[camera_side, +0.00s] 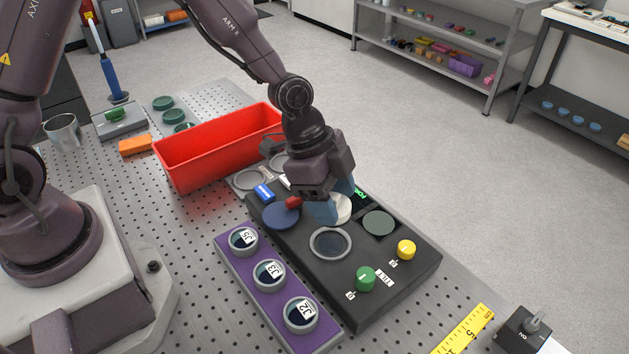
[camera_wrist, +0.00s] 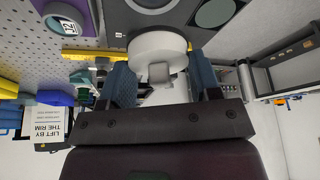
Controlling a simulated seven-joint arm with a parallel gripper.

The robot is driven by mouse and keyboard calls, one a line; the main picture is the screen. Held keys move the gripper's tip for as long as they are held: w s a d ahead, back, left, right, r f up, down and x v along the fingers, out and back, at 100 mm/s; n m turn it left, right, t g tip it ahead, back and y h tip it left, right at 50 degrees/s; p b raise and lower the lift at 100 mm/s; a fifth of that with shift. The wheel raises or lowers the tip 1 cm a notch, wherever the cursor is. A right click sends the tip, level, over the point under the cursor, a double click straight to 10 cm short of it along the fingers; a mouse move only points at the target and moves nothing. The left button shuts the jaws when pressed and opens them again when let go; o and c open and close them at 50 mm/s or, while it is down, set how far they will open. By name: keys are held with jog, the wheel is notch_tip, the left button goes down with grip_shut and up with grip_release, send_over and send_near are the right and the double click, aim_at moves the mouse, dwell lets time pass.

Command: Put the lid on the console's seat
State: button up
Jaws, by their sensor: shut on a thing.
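My gripper (camera_side: 334,203) is shut on a white round lid (camera_side: 344,209), above the black console (camera_side: 316,285). In the wrist view the lid (camera_wrist: 157,45) is between the two blue fingers of my gripper (camera_wrist: 160,78), with a small grey knob on its face. The seat (camera_side: 330,244), a grey ring around a dark round window, is on the console just below and in front of the lid in the side view. Part of the ring (camera_wrist: 150,6) shows at the top of the wrist view. The fingers hide part of the lid in the side view.
The console also bears a round green screen (camera_side: 378,223), a green button (camera_side: 365,279), a yellow button (camera_side: 406,250) and a blue disc (camera_side: 281,216). A purple rack (camera_side: 254,264) with ringed discs stands at its left. A red bin (camera_side: 218,149) is behind.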

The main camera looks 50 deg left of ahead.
aim_at(338, 247)
jog(key=shift+f+m, duration=0.15)
jog(key=shift+m, duration=0.15)
jog(key=shift+f, duration=3.3)
jog(key=shift+f, duration=0.55)
jog(key=o, duration=1)
jog(key=shift+o, duration=0.2)
jog(key=v, duration=1.3)
